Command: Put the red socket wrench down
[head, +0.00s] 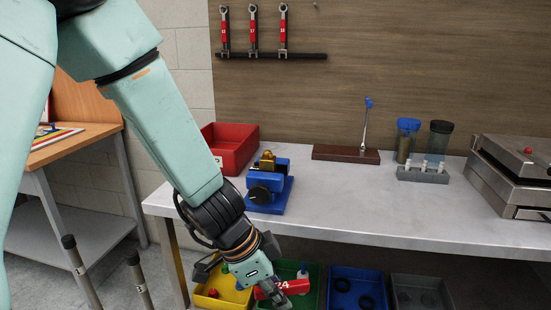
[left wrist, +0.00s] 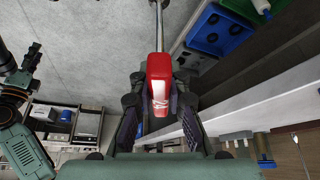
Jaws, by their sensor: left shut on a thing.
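My left gripper (head: 268,284) is shut on the red socket wrench (head: 282,288), whose red handle carries the number 24. It is low, in front of the workbench edge, with the bins under the bench behind it. In the left wrist view, the red handle (left wrist: 159,82) sits between the fingers of the left gripper (left wrist: 159,108), and its metal shaft runs away toward the top of the picture. The shaft's far end is out of view there.
The workbench (head: 400,215) holds a red bin (head: 232,147), a blue fixture (head: 268,185), a wooden stand (head: 346,154) and a metal case (head: 515,165). Three red wrenches (head: 254,30) hang on the wall. Below are yellow (head: 222,296), green (head: 312,296) and blue (head: 357,290) bins. The bench's middle is clear.

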